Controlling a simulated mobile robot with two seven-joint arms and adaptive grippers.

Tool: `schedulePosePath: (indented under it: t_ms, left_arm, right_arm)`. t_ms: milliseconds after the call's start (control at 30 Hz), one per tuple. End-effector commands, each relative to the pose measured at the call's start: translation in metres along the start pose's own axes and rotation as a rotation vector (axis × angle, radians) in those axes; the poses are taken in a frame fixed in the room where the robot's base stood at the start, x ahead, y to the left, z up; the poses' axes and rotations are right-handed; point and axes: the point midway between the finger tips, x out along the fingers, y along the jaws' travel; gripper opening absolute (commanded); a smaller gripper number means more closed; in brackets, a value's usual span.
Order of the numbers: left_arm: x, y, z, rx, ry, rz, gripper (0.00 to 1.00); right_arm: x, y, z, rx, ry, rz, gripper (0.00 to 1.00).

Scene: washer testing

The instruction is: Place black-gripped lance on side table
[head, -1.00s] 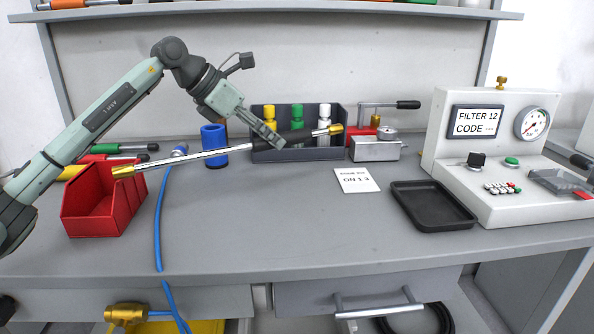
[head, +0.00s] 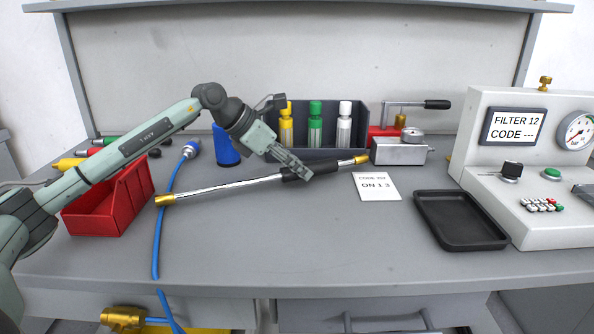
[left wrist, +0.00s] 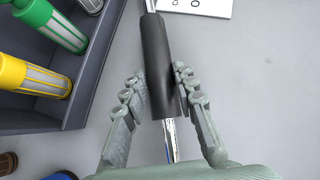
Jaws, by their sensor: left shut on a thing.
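The black-gripped lance (head: 225,189) has a long silver shaft, a black grip and brass ends. It lies slanted over the grey workbench, its near brass end to the left and the other end by the pump box. My left gripper (head: 301,172) is shut on the black grip. In the left wrist view the grip (left wrist: 157,65) lies between the two fingers (left wrist: 157,82). I cannot tell whether the lance touches the bench. My right gripper is not in view. No separate side table can be made out.
A red bin (head: 104,213) and blue hose (head: 157,225) are at left. A dark rack (head: 364,118) of coloured filters stands behind the lance. A white card (head: 376,187), black tray (head: 460,219) and test console (head: 480,160) are at right.

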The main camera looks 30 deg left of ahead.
Motion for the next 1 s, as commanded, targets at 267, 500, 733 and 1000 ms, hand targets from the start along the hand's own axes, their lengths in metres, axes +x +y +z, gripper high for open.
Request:
schedulePosePath:
  t_ms: [267,500,733,1000]
  left_arm:
    - [0.0058,0.0007,-0.0051,0.002,-0.007,0.003,0.00]
    - [0.0079,0.0003,-0.0080,0.001,-0.001,0.001,0.34]
    - [0.0078,0.0003,-0.0079,0.001,-0.001,0.001,0.48]
    - [0.0029,0.0011,-0.0078,0.001,-0.001,0.003,0.48]
  right_arm:
    - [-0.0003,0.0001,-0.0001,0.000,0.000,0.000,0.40]
    - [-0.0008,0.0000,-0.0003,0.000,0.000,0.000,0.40]
    - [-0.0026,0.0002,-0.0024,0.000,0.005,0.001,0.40]
    - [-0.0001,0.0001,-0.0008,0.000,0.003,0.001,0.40]
